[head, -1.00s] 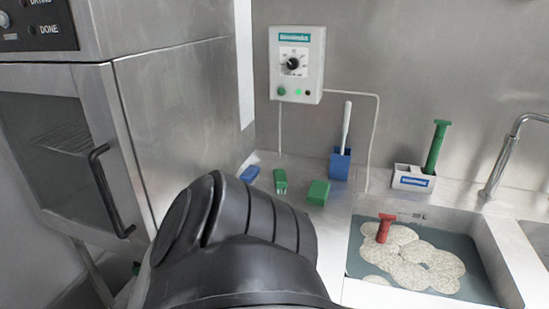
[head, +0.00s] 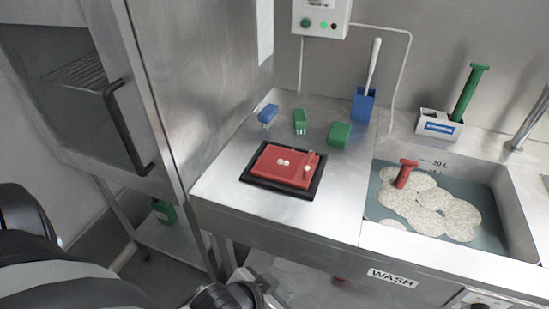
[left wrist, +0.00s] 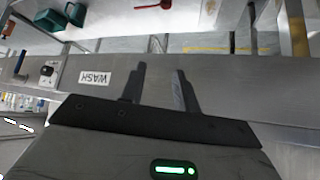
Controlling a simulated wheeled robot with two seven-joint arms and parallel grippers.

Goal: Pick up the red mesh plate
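A red plate (head: 283,165) lies on a black-rimmed tray (head: 250,180) on the steel counter, left of the sink. Small white pieces sit on it. I cannot make out any mesh. My left gripper (head: 262,288) is at the bottom of the head view, in front of and below the counter edge, apart from the plate. In the left wrist view my left gripper (left wrist: 159,70) has its two fingers spread with nothing between them. The red plate cannot be identified in that view. My right gripper is not in view.
The sink (head: 515,215) holds pale round pieces and a red-handled tool (head: 404,173). Blue (head: 267,114) and green (head: 339,134) blocks and a blue holder (head: 363,104) stand behind the tray. A steel cabinet (head: 195,80) borders the left. A lower shelf (head: 175,240) lies below.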

